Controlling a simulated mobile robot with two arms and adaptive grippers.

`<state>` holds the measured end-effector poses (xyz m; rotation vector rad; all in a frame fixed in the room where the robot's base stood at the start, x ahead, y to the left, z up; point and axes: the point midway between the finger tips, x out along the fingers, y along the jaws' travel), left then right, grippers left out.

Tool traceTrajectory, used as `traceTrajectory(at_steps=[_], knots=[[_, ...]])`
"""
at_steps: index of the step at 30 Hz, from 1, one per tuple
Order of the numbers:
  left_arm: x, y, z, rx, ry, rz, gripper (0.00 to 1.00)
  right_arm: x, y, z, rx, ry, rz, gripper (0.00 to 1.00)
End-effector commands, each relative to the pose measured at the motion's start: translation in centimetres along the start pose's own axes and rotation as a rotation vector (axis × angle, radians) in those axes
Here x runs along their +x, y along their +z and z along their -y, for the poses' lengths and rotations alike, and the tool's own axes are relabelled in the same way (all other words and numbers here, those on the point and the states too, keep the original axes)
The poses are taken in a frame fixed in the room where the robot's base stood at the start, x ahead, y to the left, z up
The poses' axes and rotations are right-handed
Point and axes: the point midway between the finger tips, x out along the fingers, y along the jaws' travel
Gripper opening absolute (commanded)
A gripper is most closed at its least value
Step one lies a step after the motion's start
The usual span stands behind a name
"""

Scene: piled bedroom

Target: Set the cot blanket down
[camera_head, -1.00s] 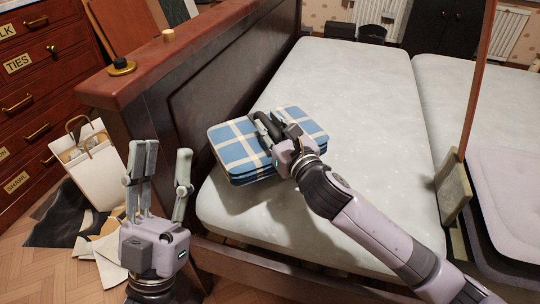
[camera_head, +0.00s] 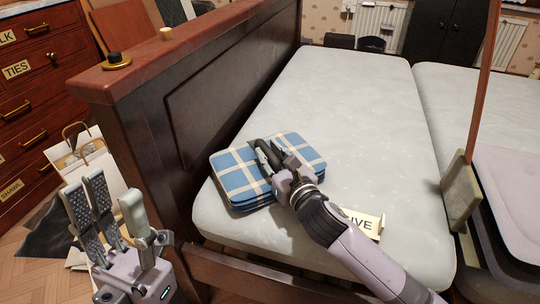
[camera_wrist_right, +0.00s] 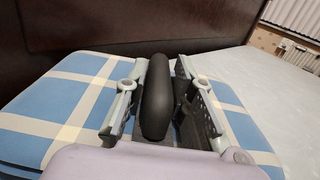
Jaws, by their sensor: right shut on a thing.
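The cot blanket (camera_head: 237,181) is a folded stack of blue and white plaid at the near left corner of the pale mattress (camera_head: 350,120), close to the wooden bed end. It looks flat, but its underside is hidden, so contact with the mattress is unclear. My right gripper (camera_head: 272,152) is over its top and shut on it. In the right wrist view, a black rounded part (camera_wrist_right: 157,97) stands between the fingers, with plaid cloth on both sides. My left gripper (camera_head: 107,192) is open and empty, in front of the bed end at lower left.
The wooden bed end (camera_head: 180,110) rises to the left of the blanket. A card reading "IVE" (camera_head: 366,223) lies on the mattress beside my right forearm. A paper bag (camera_head: 95,160) and drawers (camera_head: 35,85) stand at left. The mattress beyond the blanket is clear.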

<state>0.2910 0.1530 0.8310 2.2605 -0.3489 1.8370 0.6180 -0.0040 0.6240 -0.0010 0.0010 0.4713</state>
Motion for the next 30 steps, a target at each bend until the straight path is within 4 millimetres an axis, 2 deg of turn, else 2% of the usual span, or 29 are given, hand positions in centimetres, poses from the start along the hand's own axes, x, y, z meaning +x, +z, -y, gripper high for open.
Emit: traceTrajectory(at_steps=[2, 3, 12, 23, 26, 30], knots=[[0.0, 0.0, 0.0, 0.000, 0.000, 0.001, 0.40, 0.0, 0.0, 0.0, -0.001, 0.001, 0.002, 0.00], [0.0, 0.0, 0.0, 0.000, 0.000, 0.001, 0.40, 0.0, -0.2, 0.0, 0.000, 0.000, 0.000, 0.24], [0.0, 0.0, 0.0, 0.000, 0.000, 0.002, 0.40, 0.0, -0.1, 0.0, 0.000, 0.000, 0.000, 0.43], [0.1, 0.0, 0.0, 0.000, 0.000, 0.002, 0.40, -0.2, 0.1, 0.0, -0.001, 0.000, -0.001, 0.43], [0.6, -0.1, 0.0, 0.000, 0.000, 0.003, 0.40, -1.5, 0.1, 0.0, -0.002, 0.000, -0.002, 0.43], [1.5, -0.3, 0.0, 0.000, 0.000, 0.003, 0.40, -4.3, 0.2, 0.0, -0.002, 0.000, -0.004, 0.43]])
